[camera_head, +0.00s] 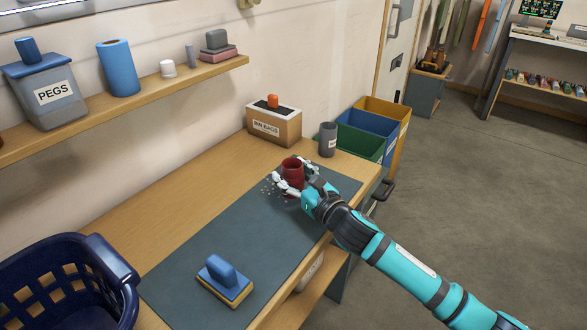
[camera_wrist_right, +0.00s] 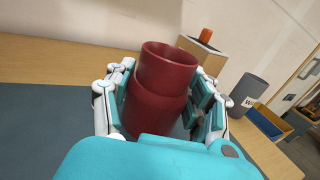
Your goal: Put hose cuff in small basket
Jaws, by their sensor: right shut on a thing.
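The hose cuff, a dark red stepped hollow cylinder (camera_head: 292,169), stands upright at the far end of the dark mat (camera_head: 205,243). My right gripper (camera_head: 293,180) is shut on it, with fingers on both sides. In the right wrist view the cuff (camera_wrist_right: 160,88) fills the middle between the fingers, its open end up. I cannot tell whether its base touches the mat. A navy slatted basket (camera_head: 122,272) is at the lower left, partly cut off by the frame; it is the only basket in view. My left gripper is not in view.
A blue-and-wood brush (camera_head: 225,279) lies on the near mat. A bin bags box (camera_head: 274,127) and grey cup (camera_head: 328,140) stand behind the cuff. A shelf (camera_head: 150,100) with a pegs tub (camera_head: 48,95) runs along the wall. The mat between cuff and brush is mostly clear.

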